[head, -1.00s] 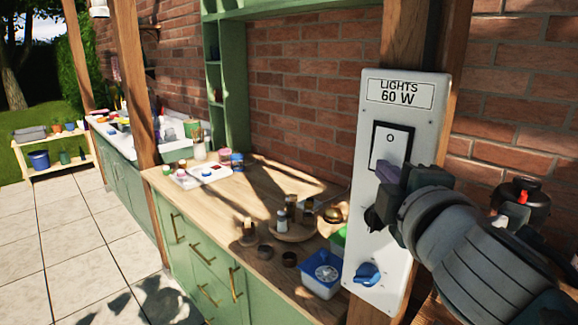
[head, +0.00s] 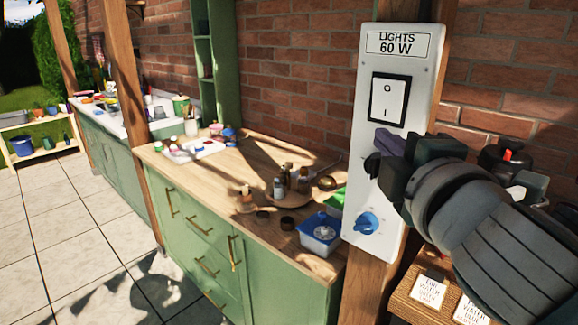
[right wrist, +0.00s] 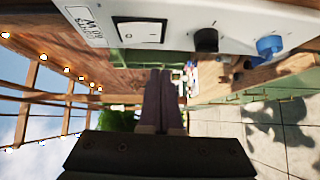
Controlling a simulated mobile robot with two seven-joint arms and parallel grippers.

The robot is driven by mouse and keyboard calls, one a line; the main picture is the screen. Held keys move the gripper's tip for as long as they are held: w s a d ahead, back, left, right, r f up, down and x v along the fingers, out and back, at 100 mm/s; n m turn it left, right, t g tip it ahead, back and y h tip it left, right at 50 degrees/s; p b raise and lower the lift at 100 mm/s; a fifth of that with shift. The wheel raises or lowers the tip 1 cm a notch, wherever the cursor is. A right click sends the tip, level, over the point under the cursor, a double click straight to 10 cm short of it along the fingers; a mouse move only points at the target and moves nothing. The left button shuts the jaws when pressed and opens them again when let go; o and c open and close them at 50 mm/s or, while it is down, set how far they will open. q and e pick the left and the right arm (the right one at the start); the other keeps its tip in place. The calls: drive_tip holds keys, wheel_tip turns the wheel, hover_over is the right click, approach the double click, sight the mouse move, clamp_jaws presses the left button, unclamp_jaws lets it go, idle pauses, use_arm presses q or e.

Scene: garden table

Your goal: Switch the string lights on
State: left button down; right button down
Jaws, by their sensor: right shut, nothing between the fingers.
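The white panel (head: 383,190) labelled "LIGHTS 60 W" is fixed upright on a wooden post. Its white rocker switch (head: 388,101) in a black frame, marked O above and I below, is fully visible. The switch also shows in the right wrist view (right wrist: 139,33). Below are a black knob (head: 372,166), partly hidden by my fingers, and a blue knob (head: 367,223). My right gripper (head: 385,141) is shut and empty, just below the switch in the head view. In the right wrist view, bulbs of the string lights (right wrist: 43,57) glow warm yellow. My left gripper is out of view.
A wooden crate (head: 408,295) with paper labels is at lower right. Paving at left is clear.

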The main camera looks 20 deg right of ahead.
drive_tip(key=shift+f+b+v, duration=0.15)
drive_tip(key=shift+b+v, duration=0.25)
drive_tip(key=shift+v, duration=1)
drive_tip(key=shift+f+b+v, duration=0.2)
drive_tip(key=shift+b+v, duration=0.15)
drive_tip(key=shift+v, duration=1.05)
